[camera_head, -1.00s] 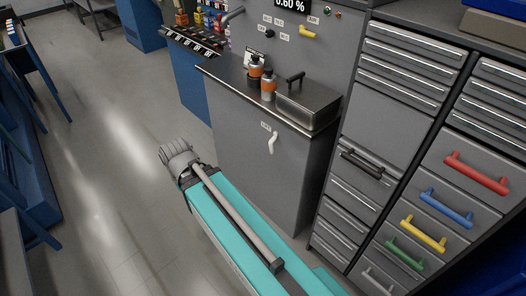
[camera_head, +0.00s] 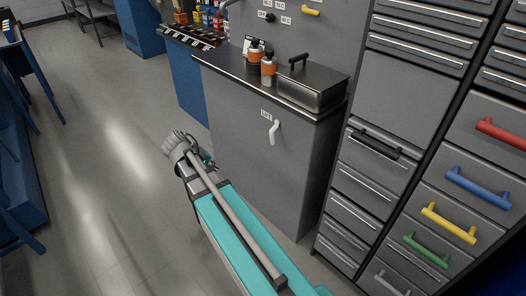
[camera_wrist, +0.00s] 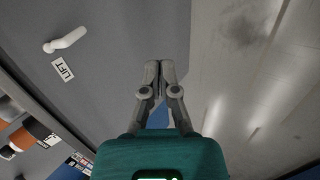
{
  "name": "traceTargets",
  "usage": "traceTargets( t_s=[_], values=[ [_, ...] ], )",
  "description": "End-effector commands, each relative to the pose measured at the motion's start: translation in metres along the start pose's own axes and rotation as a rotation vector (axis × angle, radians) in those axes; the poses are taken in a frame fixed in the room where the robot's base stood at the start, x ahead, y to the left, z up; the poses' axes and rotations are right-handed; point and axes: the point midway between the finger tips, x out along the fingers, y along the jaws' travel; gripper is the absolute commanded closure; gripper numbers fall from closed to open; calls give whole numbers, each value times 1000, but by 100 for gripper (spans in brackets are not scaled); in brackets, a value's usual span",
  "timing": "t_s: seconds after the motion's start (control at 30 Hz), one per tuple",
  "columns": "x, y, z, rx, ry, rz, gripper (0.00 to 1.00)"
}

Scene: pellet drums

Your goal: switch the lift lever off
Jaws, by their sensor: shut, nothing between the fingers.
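The lift lever (camera_head: 273,131) is a white handle on the grey front panel of the counter, below a small white label reading LIFT (camera_head: 266,113). In the wrist view the lever (camera_wrist: 66,41) is at the upper left, beside its LIFT label (camera_wrist: 63,70). My gripper (camera_wrist: 159,64) is shut and empty, its fingertips together, to the right of the lever and apart from it.
The counter carries two orange-banded bottles (camera_head: 268,71) and a dark metal box (camera_head: 312,84). A yellow lever (camera_head: 311,12) is on the panel above. A drawer cabinet with coloured handles (camera_head: 478,187) stands at the right. The floor (camera_head: 100,160) at the left is clear.

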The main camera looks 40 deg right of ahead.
Motion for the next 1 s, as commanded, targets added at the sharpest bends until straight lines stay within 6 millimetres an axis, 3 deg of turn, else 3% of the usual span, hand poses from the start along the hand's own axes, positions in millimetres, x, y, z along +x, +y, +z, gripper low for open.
traceTargets(
  t_s=[0.03,0.4,1.0],
  values=[
    [19,-2,-9,-1,-4,39,100],
    [80,27,-47,-19,-43,337,100],
    [148,65,-105,-63,-137,808,100]
  ],
)
